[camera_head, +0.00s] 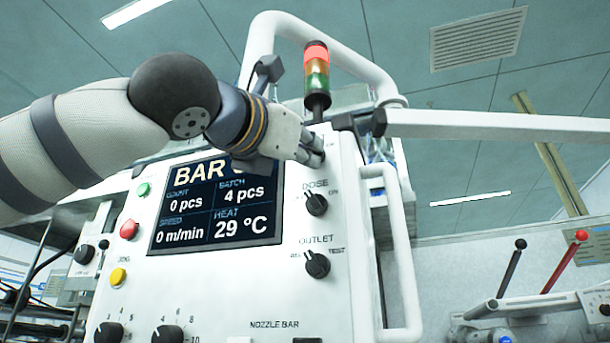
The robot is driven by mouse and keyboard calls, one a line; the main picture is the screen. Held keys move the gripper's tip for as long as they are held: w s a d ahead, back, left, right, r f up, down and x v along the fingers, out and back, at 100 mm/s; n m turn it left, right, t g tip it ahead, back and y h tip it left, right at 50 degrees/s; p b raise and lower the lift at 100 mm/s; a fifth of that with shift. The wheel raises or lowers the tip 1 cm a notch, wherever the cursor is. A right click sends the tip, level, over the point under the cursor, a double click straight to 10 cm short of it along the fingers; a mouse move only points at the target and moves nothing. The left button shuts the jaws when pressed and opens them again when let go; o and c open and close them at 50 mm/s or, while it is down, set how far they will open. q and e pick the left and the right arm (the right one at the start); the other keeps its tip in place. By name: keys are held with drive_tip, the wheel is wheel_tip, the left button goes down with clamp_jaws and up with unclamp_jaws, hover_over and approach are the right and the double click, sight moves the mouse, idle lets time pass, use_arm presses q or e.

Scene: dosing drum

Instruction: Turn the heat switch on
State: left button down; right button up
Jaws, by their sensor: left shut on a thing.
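My left gripper (314,150) reaches in from the left to the upper right of the white control panel (215,285). It is shut on a small switch above the DOSE knob, taken here as the heat switch. The fingers hide that switch and its label, so its setting cannot be seen. The display (218,203) reads HEAT 29 °C, and its top line is partly covered by my gripper. My right gripper is not in view.
Below the fingers are the DOSE knob (316,203) and the OUTLET knob (317,264). A signal tower (317,75) stands just above the gripper. A white handle (405,270) runs down the panel's right side. Green, red and yellow buttons (129,229) line the display's left.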

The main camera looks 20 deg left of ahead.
use_arm(q)
drive_tip(key=shift+a+r+m+h, duration=0.25)
drive_tip(key=shift+m+h, duration=0.15)
drive_tip(key=shift+m, duration=0.7)
drive_tip(key=c, duration=1.5)
unclamp_jaws()
drive_tip(key=shift+c, duration=0.2)
drive_tip(key=shift+o, duration=0.9)
drive_tip(key=shift+w+d+f+g, duration=0.1)
drive_tip(key=shift+w+f+g, duration=0.1)
drive_tip(key=shift+g, duration=0.2)
drive_tip(key=shift+s, duration=0.15)
drive_tip(key=v, duration=1.1)
drive_tip(key=shift+s+f, duration=0.2)
drive_tip(key=shift+s, duration=0.15)
